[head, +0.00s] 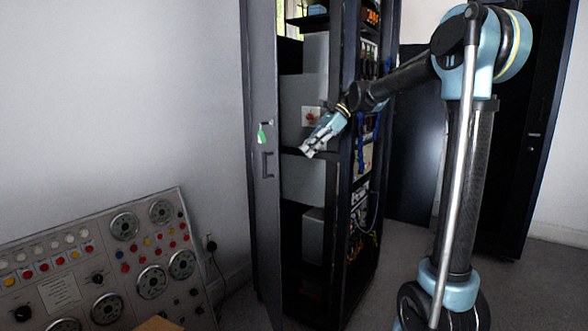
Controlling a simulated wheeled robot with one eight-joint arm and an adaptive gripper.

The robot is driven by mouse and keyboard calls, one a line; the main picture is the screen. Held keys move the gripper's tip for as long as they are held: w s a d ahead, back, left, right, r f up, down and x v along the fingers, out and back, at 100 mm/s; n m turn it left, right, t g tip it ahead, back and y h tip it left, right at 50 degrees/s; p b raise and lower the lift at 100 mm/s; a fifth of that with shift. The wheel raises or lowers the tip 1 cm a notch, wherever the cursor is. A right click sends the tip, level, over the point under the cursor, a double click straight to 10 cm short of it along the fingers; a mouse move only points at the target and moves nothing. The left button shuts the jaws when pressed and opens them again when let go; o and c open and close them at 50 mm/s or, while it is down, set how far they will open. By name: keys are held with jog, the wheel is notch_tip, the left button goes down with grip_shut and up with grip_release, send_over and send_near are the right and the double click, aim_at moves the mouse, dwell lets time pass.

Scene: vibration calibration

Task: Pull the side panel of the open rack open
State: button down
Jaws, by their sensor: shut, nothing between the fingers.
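The open rack (345,110) stands in the middle of the head view, dark and tall, with shelves and grey boxes inside. Its side panel (262,90) is a tall dark grey door at the left, swung out from the rack's body, with a wide gap between them. A dark handle (267,165) sits on the panel, with a green tag (262,134) hanging above it. My gripper (306,152) is shut and empty. It is in front of the rack's opening, right of the handle and apart from it in the picture. How deep it reaches is hard to tell.
A grey control panel (60,290) with dials and coloured buttons leans by the left wall. A brown edge (158,324) shows at the bottom. A dark cabinet (540,110) stands at the right. Grey floor (375,285) lies clear between the rack and my arm.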

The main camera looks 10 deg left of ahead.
jog(key=x, duration=1)
